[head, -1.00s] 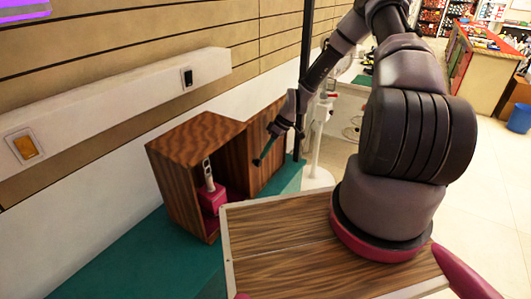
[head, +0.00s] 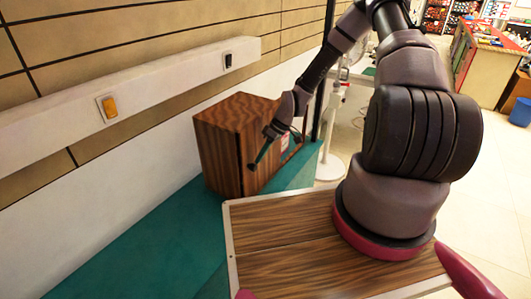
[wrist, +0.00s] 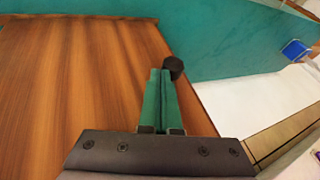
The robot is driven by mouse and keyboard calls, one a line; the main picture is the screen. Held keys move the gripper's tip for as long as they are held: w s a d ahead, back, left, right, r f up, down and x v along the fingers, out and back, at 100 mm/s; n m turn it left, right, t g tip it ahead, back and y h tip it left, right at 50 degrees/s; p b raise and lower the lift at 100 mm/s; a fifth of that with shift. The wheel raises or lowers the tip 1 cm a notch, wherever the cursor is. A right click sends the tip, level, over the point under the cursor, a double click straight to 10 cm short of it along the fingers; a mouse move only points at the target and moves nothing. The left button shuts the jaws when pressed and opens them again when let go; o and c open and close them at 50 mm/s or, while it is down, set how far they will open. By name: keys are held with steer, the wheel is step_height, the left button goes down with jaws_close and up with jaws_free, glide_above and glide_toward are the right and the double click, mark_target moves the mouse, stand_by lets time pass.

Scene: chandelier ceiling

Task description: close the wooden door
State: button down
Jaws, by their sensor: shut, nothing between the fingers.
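The wooden cabinet (head: 215,155) stands on the teal surface against the wall in the head view. A wooden face (head: 256,180), with a dark vertical line at its left edge, is turned toward me behind my gripper; I cannot tell how far the door is shut. A small pink and white patch (head: 285,142) shows at the right, partly hidden by my gripper. My gripper (head: 262,155) is shut and empty in front of the cabinet. In the wrist view its green fingers (wrist: 160,100) are together over a broad wooden panel (wrist: 80,75); contact cannot be told.
The teal surface (head: 150,250) is clear left of the cabinet. A wooden top with a pale rim (head: 280,225) lies in front below my arm. A dark pole (head: 328,80) and a white stand (head: 331,165) are right of the cabinet. A blue bin (head: 520,112) stands far right.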

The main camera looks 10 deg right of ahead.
steer(key=shift+s+a, duration=0.9)
